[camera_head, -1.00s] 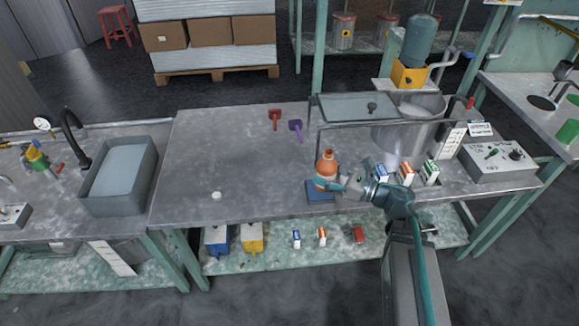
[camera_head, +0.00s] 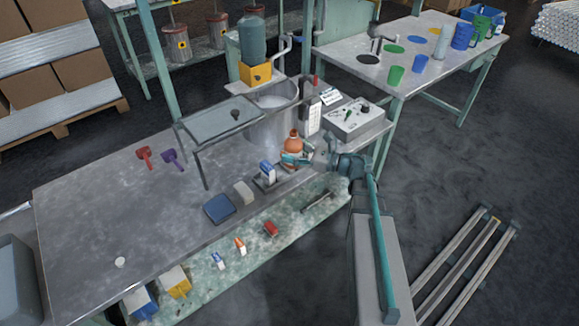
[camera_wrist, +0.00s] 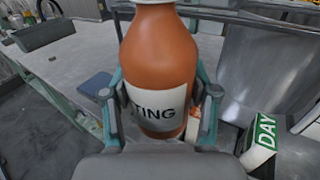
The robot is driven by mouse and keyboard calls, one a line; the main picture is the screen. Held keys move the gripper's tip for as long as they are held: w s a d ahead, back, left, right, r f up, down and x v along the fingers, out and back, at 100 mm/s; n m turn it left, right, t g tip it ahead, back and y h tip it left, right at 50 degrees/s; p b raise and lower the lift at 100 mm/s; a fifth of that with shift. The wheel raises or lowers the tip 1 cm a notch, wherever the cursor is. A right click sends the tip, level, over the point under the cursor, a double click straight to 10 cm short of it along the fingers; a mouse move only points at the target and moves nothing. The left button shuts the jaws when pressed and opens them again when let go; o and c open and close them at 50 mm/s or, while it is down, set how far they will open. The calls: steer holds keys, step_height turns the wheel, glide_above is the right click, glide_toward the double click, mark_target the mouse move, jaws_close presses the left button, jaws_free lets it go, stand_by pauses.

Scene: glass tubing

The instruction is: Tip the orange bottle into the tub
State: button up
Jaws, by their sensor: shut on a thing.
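The orange bottle (camera_head: 293,144) is upright in my gripper (camera_head: 296,159), with a white label reading "TING" in the wrist view (camera_wrist: 160,60). The gripper's fingers (camera_wrist: 160,105) are shut on the bottle's sides. The round metal tub (camera_head: 272,125) stands just behind and left of the bottle in the head view, with pale contents showing at its top. A curved metal wall, likely the tub's, shows at the right in the wrist view (camera_wrist: 262,75). The bottle hides part of the tub's front. I cannot tell the height of the bottle above the bench.
A blue pad (camera_head: 219,209) lies empty on the bench. A pale block (camera_head: 244,192) and a blue-white carton (camera_head: 267,172) stand near the front edge. A green-white "DAY" carton (camera_wrist: 263,143) is close right of the bottle. A raised glass shelf (camera_head: 220,118) and control box (camera_head: 352,118) flank the tub.

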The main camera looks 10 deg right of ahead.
steer(key=w+r+n+g+y+p, duration=0.1)
steer(key=w+r+p, duration=0.3)
steer(key=w, duration=0.7)
steer(key=w+d+r+n+g+p, duration=0.1)
steer(key=w+r+g+p, duration=0.1)
steer(key=w+r, duration=0.65)
steer(key=w+r+n+g+y+p, duration=0.1)
steer(key=w+r+p, duration=0.3)
steer(key=w, duration=0.9)
steer(key=w+d+f+n+t+h+p, duration=0.1)
steer(key=d+f+n+h, duration=0.5)
steer(key=h, duration=0.9)
step_height(320, 180, down, 2)
steer(key=w+n+t, duration=0.1)
steer(key=n+t, duration=0.1)
steer(key=n, duration=0.2)
steer(key=shift+w+d+t+h+p, duration=0.25)
steer(key=shift+w+t+h+p, duration=0.05)
steer(key=shift+t, duration=0.1)
steer(key=p, duration=0.8)
steer(key=shift+a+r+h+p, duration=0.1)
steer(key=shift+r+h+p, duration=0.2)
steer(key=shift+p, duration=0.05)
steer(key=shift+s+p, duration=0.1)
steer(key=shift+p, duration=0.3)
